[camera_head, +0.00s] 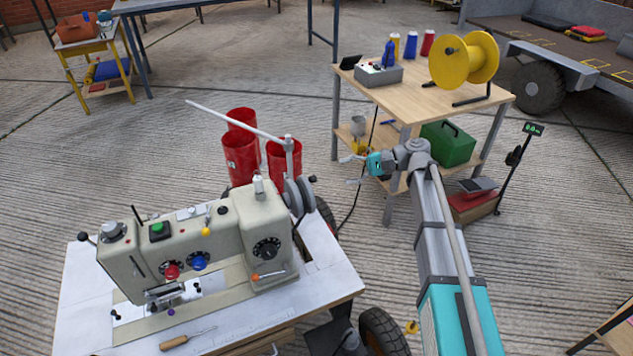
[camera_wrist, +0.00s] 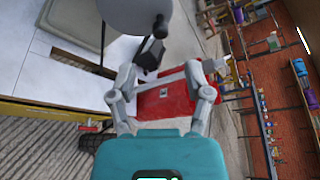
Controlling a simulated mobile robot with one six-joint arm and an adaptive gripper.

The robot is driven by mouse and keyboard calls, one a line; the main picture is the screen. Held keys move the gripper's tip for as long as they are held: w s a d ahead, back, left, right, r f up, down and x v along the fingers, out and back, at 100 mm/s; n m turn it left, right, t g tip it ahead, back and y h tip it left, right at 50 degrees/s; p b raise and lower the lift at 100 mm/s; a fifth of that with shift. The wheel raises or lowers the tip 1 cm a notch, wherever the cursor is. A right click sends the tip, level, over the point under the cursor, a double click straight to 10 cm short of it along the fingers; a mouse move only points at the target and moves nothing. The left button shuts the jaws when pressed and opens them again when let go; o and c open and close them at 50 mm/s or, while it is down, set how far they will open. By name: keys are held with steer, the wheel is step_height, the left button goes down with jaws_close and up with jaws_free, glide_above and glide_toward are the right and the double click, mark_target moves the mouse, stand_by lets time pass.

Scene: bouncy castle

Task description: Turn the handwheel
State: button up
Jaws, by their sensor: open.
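The handwheel (camera_head: 297,197) is a grey disc on the right end of the beige sewing machine (camera_head: 200,235), with a small dark crank knob (camera_head: 312,179) sticking out to the right. In the wrist view the grey disc (camera_wrist: 135,12) shows at the top, cut off by the frame, with the dark knob (camera_wrist: 150,55) below it. My gripper (camera_head: 350,171) is open and empty, to the right of the handwheel and apart from it in the head view. In the wrist view my gripper (camera_wrist: 170,75) has its fingers spread, with the knob just beyond them towards the left.
The machine stands on a white table (camera_head: 330,280). Red bins (camera_head: 240,158) stand behind it. A wooden table (camera_head: 420,95) with a yellow spool (camera_head: 464,60) and a green toolbox (camera_head: 447,145) below stands behind my arm. A light rod (camera_head: 235,120) reaches over the bins.

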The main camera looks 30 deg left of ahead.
mark_target(314, 182)
steer(key=b+x, duration=0.1)
steer(key=x, duration=0.8)
steer(key=shift+a+b, duration=0.15)
steer(key=shift+b, duration=0.25)
steer(key=shift+s, duration=0.1)
jaws_close()
steer(key=shift+d, duration=0.5)
steer(key=shift+a, duration=0.4)
